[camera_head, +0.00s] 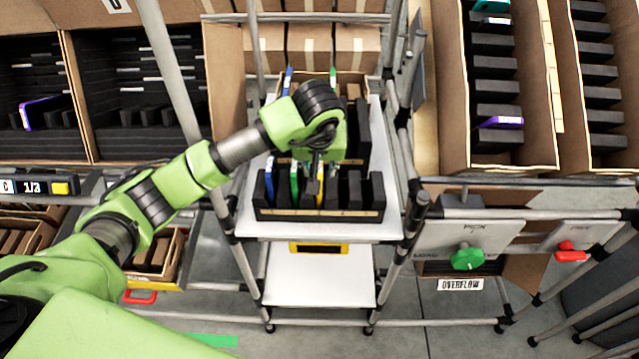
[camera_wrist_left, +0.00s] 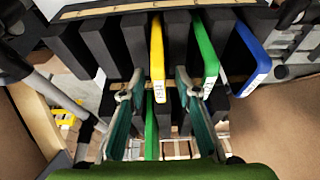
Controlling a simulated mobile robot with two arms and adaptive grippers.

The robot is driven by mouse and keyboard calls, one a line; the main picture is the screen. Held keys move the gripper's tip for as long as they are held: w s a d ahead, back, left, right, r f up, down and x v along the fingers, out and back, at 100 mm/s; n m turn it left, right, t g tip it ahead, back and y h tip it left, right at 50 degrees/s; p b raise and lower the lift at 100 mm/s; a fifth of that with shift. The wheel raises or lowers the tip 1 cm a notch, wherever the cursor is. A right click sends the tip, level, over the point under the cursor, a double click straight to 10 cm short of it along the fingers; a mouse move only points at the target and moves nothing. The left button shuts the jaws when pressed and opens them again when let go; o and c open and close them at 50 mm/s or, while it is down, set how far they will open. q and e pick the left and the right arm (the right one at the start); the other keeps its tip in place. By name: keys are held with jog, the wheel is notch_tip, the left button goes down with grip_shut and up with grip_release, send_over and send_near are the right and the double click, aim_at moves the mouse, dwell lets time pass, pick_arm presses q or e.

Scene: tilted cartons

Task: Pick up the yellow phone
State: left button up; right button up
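The yellow phone (camera_head: 320,190) stands upright in a slot of the black rack (camera_head: 318,215) on the white cart shelf, between black dividers. In the left wrist view the yellow phone (camera_wrist_left: 156,55) shows as a narrow edge between my two fingers. My left gripper (camera_head: 313,184) is over the rack from above. In the wrist view its teal fingers (camera_wrist_left: 156,88) are apart, one on each side of the yellow phone, with nothing gripped. I cannot tell whether they touch it. My right gripper is not in view.
A green phone (camera_wrist_left: 206,50) and a blue phone (camera_wrist_left: 249,55) stand beside the yellow one. Cart posts (camera_head: 395,240) flank the rack. Tilted cartons with black dividers stand left and right (camera_head: 455,90). The lower white shelf (camera_head: 318,278) is clear.

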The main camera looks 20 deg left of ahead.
pick_arm(q)
grip_shut()
jog(key=shift+r, duration=0.1)
